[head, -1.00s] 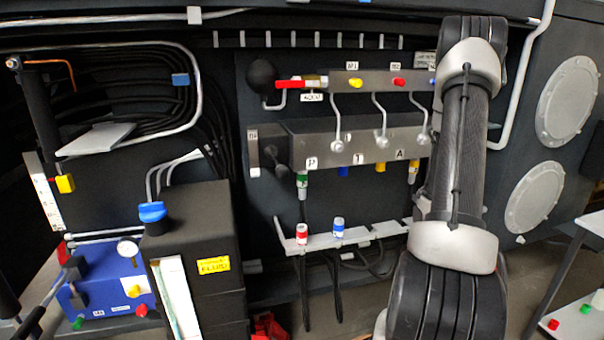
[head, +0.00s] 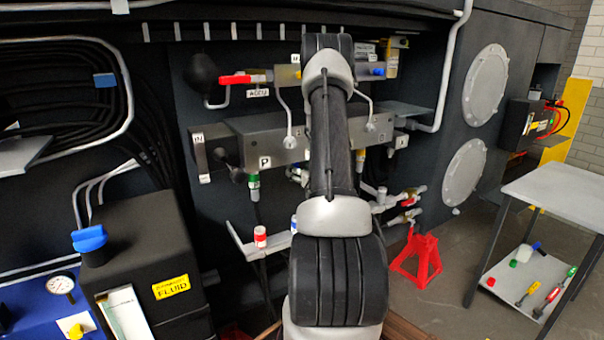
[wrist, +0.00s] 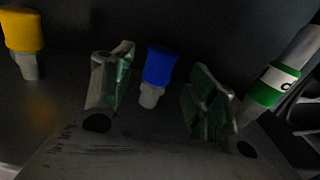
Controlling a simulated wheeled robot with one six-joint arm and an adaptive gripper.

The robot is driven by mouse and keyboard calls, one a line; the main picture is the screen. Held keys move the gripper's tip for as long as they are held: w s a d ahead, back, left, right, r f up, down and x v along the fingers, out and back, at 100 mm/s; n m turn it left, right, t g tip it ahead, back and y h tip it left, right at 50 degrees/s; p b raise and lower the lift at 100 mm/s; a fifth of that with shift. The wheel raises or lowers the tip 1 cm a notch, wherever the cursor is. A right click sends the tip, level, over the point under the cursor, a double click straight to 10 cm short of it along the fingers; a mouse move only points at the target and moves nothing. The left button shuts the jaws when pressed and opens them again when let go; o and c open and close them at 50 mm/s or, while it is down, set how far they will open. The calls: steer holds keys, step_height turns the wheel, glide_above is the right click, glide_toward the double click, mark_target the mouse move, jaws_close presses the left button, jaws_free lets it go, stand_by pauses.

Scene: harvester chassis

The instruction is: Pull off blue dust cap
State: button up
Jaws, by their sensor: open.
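The blue dust cap (wrist: 160,65) sits on a pale metal stub below the manifold, in the middle of the wrist view. My gripper (wrist: 160,84) is open, with one green-padded finger to the left of the cap and the other to its right. Dark gaps show between cap and fingers, and neither finger touches it. I cannot tell whether the fingertips reach the cap's depth. In the head view my arm hides the cap and the gripper.
A yellow cap (wrist: 24,30) is left of the fingers in the wrist view; a green-banded hose fitting (wrist: 270,85) is close to the right finger. In the head view, a red-capped coupling (head: 260,237) stands on the lower rail. A red jack stand (head: 417,260) is right of my arm.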

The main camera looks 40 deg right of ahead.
mark_target(297, 166)
steer(key=shift+x, duration=2)
jaws_close()
steer(key=shift+f, duration=0.2)
steer(key=shift+f, duration=2.1)
